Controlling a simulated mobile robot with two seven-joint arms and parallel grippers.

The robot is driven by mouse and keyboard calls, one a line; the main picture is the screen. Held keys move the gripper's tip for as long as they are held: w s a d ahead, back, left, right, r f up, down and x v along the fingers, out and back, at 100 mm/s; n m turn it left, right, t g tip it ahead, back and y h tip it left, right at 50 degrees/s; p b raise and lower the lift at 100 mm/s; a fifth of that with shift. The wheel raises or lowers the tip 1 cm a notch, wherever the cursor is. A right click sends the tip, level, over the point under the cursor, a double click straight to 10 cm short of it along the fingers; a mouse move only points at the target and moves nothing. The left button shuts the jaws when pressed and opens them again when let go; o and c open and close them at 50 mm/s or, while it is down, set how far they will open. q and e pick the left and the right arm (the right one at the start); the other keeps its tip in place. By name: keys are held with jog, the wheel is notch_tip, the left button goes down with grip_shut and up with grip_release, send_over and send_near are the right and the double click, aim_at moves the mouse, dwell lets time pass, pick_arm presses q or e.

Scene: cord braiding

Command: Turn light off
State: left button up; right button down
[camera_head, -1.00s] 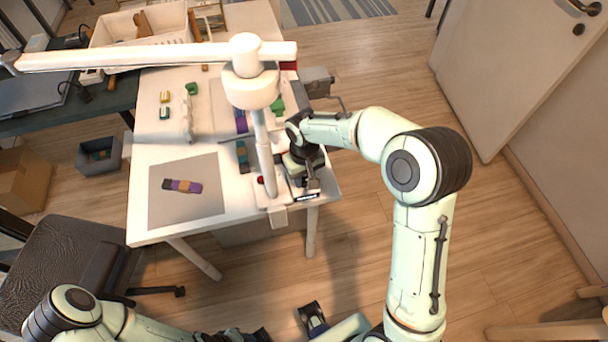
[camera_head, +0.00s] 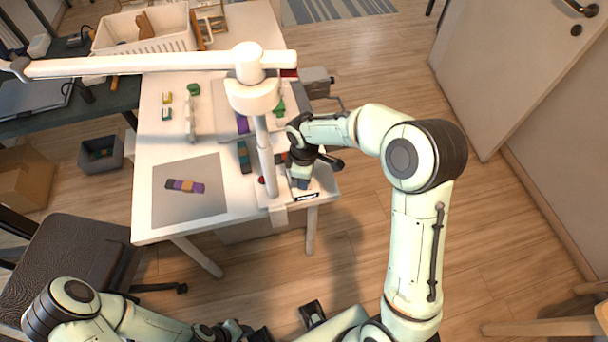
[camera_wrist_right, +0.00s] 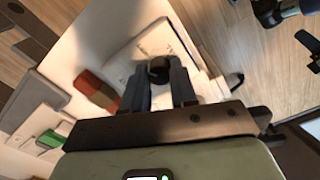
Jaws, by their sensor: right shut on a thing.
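A white lamp (camera_head: 264,150) stands at the table's right front corner, with a long arm (camera_head: 150,63) reaching left. A white base plate (camera_head: 275,201) lies at the foot of its post. My right gripper (camera_head: 300,184) is down at this plate, right of the post. In the right wrist view, my two dark fingers (camera_wrist_right: 160,88) are shut on a round black knob (camera_wrist_right: 159,70) on the white plate (camera_wrist_right: 130,57). Whether the lamp is lit cannot be told. My left gripper (camera_head: 235,330) is low at the bottom edge, far from the table; its fingers are unclear.
A grey mat (camera_head: 215,209) with a coloured cord piece (camera_head: 185,186) lies at the table's front left. A white basket (camera_head: 143,28) stands at the back. A teal-and-dark block (camera_head: 244,157) lies left of the post. Bare floor (camera_head: 375,75) lies right of the table.

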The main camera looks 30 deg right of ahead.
jog(key=n+p, duration=0.1)
jog(key=n, duration=0.2)
jog(key=shift+r+n, duration=0.15)
jog(key=shift+n, duration=0.25)
jog(key=n+p, duration=0.1)
jog(key=n, duration=0.1)
jog(key=shift+n, duration=0.4)
pick_arm(q)
jog(key=w+r+p, duration=0.2)
jog(key=w+r, duration=0.1)
jog(key=r, duration=0.2)
jog(key=shift+w+r, duration=0.2)
jog(key=shift+w, duration=0.15)
pick_arm(e)
jog(key=n, duration=0.5)
jog(key=shift+w, duration=0.1)
jog(key=c, duration=0.9)
grip_release()
pick_arm(q)
jog(key=shift+w+r+t+p, duration=0.3)
jog(key=shift+w+r+p, duration=0.35)
jog(key=shift+w+r, duration=0.25)
pick_arm(e)
notch_tip(320, 180, up, 13)
jog(key=shift+r, duration=0.15)
pick_arm(q)
jog(key=shift+s, duration=0.1)
